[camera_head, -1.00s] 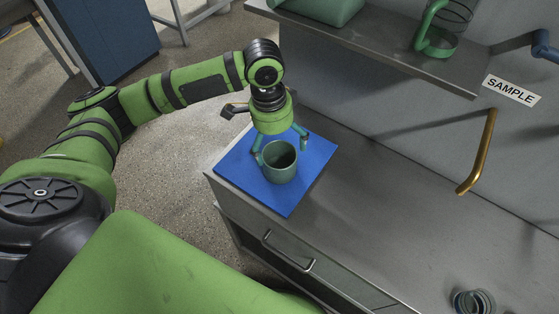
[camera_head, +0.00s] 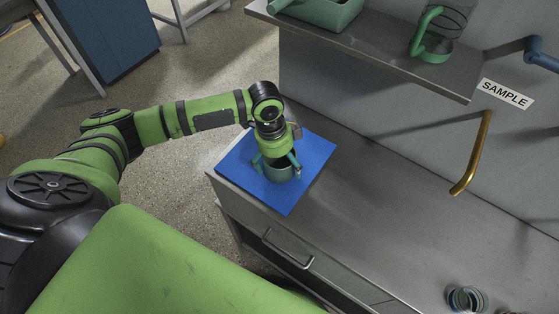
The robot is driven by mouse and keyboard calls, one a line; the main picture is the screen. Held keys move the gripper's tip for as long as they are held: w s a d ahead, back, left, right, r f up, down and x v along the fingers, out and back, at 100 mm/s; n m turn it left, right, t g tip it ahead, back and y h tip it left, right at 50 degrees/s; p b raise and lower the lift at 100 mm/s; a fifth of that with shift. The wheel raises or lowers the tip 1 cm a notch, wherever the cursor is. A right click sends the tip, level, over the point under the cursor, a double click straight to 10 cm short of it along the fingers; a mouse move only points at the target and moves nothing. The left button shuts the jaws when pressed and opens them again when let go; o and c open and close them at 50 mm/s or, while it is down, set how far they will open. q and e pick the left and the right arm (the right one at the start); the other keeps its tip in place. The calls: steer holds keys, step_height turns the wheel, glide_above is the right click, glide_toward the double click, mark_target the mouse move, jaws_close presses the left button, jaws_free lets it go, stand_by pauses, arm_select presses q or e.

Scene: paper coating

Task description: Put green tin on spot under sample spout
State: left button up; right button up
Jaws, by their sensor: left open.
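The green tin (camera_head: 280,175) stands upright on a blue mat (camera_head: 313,161) at the left end of the counter. My left gripper (camera_head: 276,167) is open, with its fingers down at the tin. The fingers overlap the tin in the picture; I cannot tell whether they touch it. The gripper hides part of the tin's rim. The brass sample spout (camera_head: 473,158) comes out of the wall under the SAMPLE sign (camera_head: 505,94) at the right. No marked spot shows on the counter below it. My right gripper is not in view.
A metal shelf (camera_head: 375,48) above the counter holds a green container (camera_head: 335,12) and a green-handled jug (camera_head: 432,45). A glass jar (camera_head: 466,298) stands at the lower right. The counter (camera_head: 385,205) between mat and spout is clear.

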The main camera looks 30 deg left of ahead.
arm_select(q)
steer(key=shift+f, duration=0.15)
steer(key=c, duration=1.2)
step_height(320, 180, up, 4)
steer(key=shift+w+d+r+b, duration=0.15)
steer(key=shift+r+b, duration=0.1)
steer(key=shift+b, duration=0.35)
steer(key=s+d+r+b, duration=0.2)
steer(key=d+r, duration=0.5)
steer(key=d, duration=0.4)
steer(key=s+a+r+n+t+y, duration=0.1)
steer(key=a+r+n, duration=0.3)
steer(key=a+n, duration=0.5)
steer(key=shift+s+a+n+y, duration=0.4)
steer(key=shift+s+n, duration=0.5)
steer(key=shift+n, duration=2.1)
